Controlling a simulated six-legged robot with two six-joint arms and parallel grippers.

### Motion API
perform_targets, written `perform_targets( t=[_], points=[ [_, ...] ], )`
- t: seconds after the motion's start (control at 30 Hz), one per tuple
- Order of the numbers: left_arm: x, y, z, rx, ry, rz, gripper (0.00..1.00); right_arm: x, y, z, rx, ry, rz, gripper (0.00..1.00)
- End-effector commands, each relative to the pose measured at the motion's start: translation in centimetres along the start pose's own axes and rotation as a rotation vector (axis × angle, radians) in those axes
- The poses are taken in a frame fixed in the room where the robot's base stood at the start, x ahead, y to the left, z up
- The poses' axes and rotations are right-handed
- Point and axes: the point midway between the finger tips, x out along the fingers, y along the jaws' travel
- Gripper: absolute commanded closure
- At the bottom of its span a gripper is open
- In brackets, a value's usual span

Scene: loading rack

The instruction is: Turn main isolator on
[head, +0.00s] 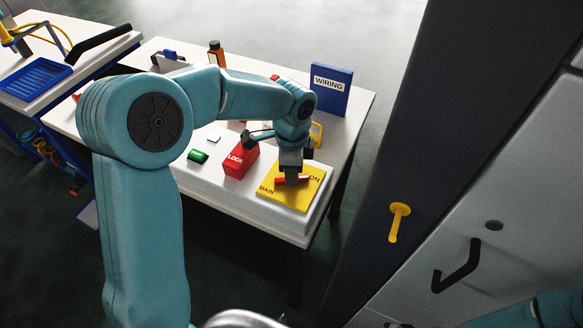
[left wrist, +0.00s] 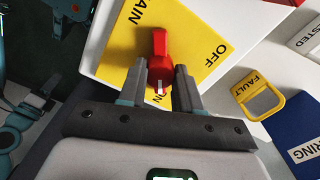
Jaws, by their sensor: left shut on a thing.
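The main isolator is a yellow plate (head: 287,200) on a white raised panel, with a red handle (head: 279,181) in its middle. In the left wrist view the plate (left wrist: 200,63) reads MAIN, OFF and ON. There the red handle (left wrist: 160,48) lies lengthwise, and its white-marked end is by the ON lettering. My left gripper (head: 291,180) comes down on the plate from above. In the left wrist view its fingers (left wrist: 160,86) stand on either side of the handle, shut on it. The OFF lettering is hidden in the head view.
A red LOCK block (head: 236,162) stands close left of the plate, with a green piece (head: 198,156) beyond. A yellow FAULT tag (left wrist: 259,94) and a blue WIRING binder (head: 331,90) are behind. A dark post and grey cabinet (head: 500,200) stand at the right.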

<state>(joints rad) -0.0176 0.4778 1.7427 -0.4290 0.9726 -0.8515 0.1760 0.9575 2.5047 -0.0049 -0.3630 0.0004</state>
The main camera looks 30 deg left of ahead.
Motion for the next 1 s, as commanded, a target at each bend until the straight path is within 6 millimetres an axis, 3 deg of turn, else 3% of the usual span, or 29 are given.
perform_targets(
  t=[0.5,1.0],
  points=[
    [-0.1,0.0,-0.1,0.426,0.004,-0.003,0.97,-1.1,-0.4,0.0,0.0,0.0,0.0,1.0],
    [0.0,0.1,-0.1,0.584,0.004,-0.002,0.97,-1.4,-0.5,0.0,0.0,0.0,0.0,1.0]
  ],
)
